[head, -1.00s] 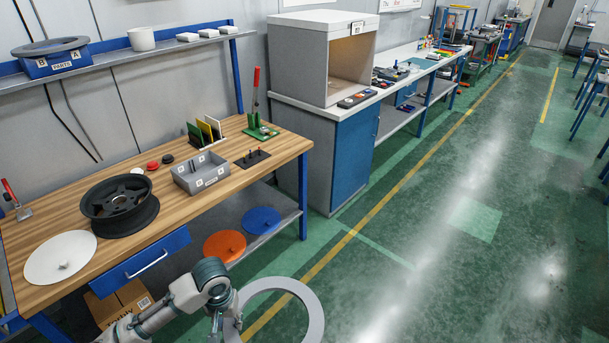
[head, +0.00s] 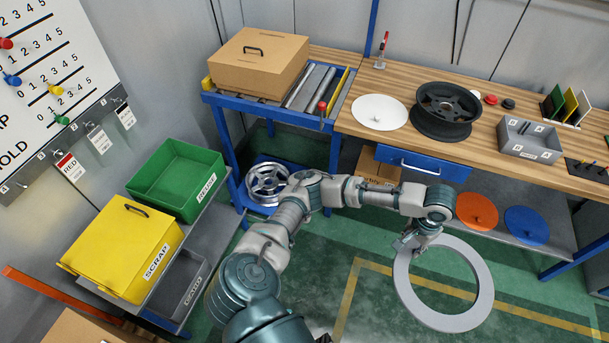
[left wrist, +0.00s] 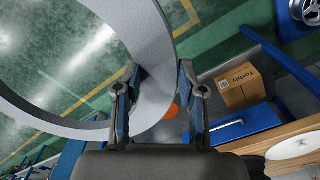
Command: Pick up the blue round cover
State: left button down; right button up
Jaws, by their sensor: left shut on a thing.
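The blue round cover (head: 527,225) lies flat on the lower shelf of the wooden bench, right of an orange round cover (head: 477,211). I cannot make out the blue cover in the left wrist view. My left gripper (head: 411,241) is shut on the rim of a large grey ring (head: 484,288) and holds it in the air in front of the bench. The ring also shows between the fingers in the left wrist view (left wrist: 152,103). The gripper is left of the blue cover and apart from it. My right gripper is not in view.
A white round cover (head: 380,112) and a black wheel (head: 445,112) are on the bench top (head: 400,80). A blue drawer (head: 422,166) and a cardboard box (head: 376,170) are below. Green (head: 176,180) and yellow (head: 122,248) bins stand at left. The floor before the bench is open.

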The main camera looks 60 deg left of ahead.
aim_at(523, 222)
jog(key=i+u, duration=0.1)
jog(key=u, duration=0.3)
jog(key=i+u, duration=0.15)
jog(key=u, duration=0.2)
jog(key=i+u, duration=0.15)
jog(key=u, duration=0.25)
jog(key=i+u, duration=0.1)
jog(key=u, duration=0.25)
